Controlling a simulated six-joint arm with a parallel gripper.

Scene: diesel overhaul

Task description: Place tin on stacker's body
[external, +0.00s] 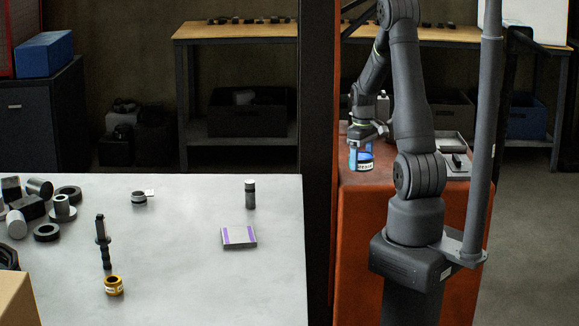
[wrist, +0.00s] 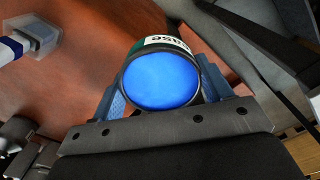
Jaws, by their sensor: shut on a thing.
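The tin (external: 365,161) is blue with a pale label band and dark print. It is at my gripper (external: 361,150), over the orange stacker's body (external: 357,220) in the external view. In the wrist view the tin's round blue top (wrist: 162,80) faces the camera, with a dark rim and a white label behind it. My gripper (wrist: 160,95) is shut on the tin, one blue-grey finger on each side. The orange-brown stacker surface (wrist: 80,75) lies below. I cannot tell whether the tin's base touches it.
A grey tray (external: 452,166) with a dark item lies on the stacker, right of the tin. A white-and-blue item (wrist: 28,42) stands at the wrist view's upper left. A dark post (external: 318,160) separates the stacker from the grey table (external: 190,270), which holds several metal parts.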

